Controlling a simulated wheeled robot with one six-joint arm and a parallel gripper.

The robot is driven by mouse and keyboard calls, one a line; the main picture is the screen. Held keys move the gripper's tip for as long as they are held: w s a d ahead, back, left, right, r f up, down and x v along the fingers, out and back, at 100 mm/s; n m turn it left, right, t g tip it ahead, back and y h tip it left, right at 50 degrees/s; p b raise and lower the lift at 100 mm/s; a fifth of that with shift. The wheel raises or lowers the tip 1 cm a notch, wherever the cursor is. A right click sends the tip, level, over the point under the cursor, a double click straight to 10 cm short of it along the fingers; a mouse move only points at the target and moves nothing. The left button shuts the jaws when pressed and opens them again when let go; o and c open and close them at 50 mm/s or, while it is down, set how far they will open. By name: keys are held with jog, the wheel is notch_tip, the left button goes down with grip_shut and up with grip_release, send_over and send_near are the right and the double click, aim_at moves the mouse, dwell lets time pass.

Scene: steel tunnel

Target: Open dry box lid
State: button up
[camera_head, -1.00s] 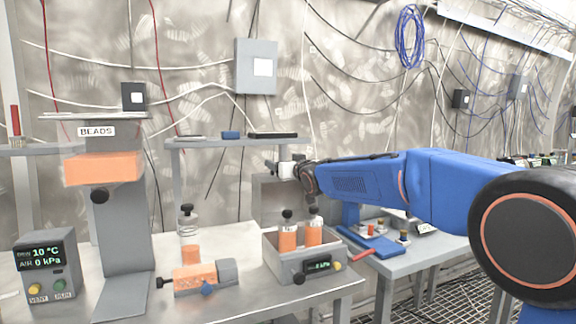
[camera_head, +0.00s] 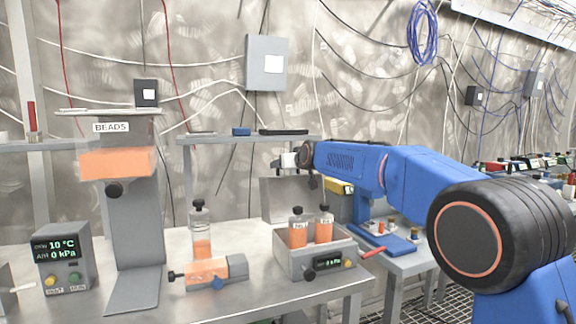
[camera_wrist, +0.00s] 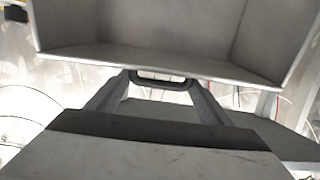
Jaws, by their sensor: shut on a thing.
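The dry box (camera_head: 312,263) is a grey open box with a small display, on the steel bench in the head view. Two orange-filled bottles (camera_head: 311,231) stand in it. Its grey lid (camera_head: 283,195) stands raised at the box's back edge. My gripper (camera_head: 282,162) is at the lid's top edge. In the wrist view, my gripper's fingers (camera_wrist: 160,85) are shut on the dark lid handle (camera_wrist: 161,79). The hollow inside of the lid (camera_wrist: 150,35) faces the wrist camera. The grip itself is too small to make out in the head view.

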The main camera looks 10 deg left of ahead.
jog(key=shift+w+d+f+g, duration=0.1)
jog(key=shift+w+d+g, duration=0.05)
jog(key=shift+g, duration=0.15)
jog(key=o, duration=1.5)
jog(key=shift+d, duration=0.1)
jog(key=v, duration=1.7)
jog(key=shift+s, duration=0.25)
jog(key=shift+d+f, duration=0.1)
